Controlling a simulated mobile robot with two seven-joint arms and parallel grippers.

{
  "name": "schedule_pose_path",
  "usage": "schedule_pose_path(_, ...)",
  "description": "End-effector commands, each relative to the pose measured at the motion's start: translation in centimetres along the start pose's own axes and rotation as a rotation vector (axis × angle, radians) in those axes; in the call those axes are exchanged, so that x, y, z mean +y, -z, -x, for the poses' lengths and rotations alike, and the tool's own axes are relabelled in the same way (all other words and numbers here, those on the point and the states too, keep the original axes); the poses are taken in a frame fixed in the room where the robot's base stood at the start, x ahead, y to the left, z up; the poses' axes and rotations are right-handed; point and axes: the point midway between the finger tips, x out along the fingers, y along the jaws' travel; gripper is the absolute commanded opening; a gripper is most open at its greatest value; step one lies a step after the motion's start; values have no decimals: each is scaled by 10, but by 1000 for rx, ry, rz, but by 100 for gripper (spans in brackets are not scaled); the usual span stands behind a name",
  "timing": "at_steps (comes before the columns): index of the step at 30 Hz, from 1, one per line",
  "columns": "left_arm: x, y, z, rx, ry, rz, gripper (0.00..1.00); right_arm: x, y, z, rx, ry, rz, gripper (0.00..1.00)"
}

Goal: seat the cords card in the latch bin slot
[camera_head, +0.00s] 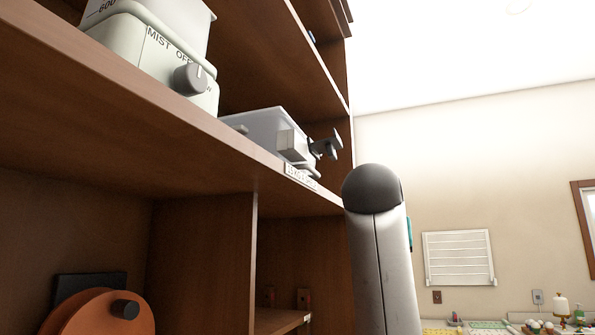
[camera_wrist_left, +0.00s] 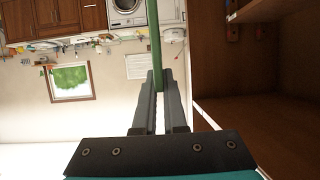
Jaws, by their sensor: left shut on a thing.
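In the left wrist view my left gripper (camera_wrist_left: 160,82) is shut on a long, thin green thing (camera_wrist_left: 154,30), seen nearly edge-on and running out of the top of the picture. I cannot tell from this whether it is the cords card; no lettering shows on it. In the head view the gripper is hidden behind my own pale arm link. My right gripper is not in view.
A device marked "MIST OFF" (camera_head: 150,62) stands left of the bin on the wooden shelf (camera_head: 120,120). An orange reel (camera_head: 95,315) is in the lower left compartment. Open room lies right of the shelf, with a white wall panel (camera_head: 459,258) beyond.

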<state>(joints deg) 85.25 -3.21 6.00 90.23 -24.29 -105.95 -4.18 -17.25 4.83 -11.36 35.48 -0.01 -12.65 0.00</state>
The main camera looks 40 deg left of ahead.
Motion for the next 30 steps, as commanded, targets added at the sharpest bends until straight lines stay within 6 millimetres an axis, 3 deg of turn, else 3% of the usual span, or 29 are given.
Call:
schedule_pose_path(1,-4,23,13,4,6,5,0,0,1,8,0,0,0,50)
schedule_pose_path(3,-9,45,27,4,12,9,0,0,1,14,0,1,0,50)
schedule_pose_path(15,-36,153,127,4,30,15,0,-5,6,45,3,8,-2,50)
schedule_pose_path(24,-56,212,219,4,23,11,0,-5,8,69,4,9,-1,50)
schedule_pose_path(30,-68,236,278,3,17,7,0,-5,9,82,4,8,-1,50)
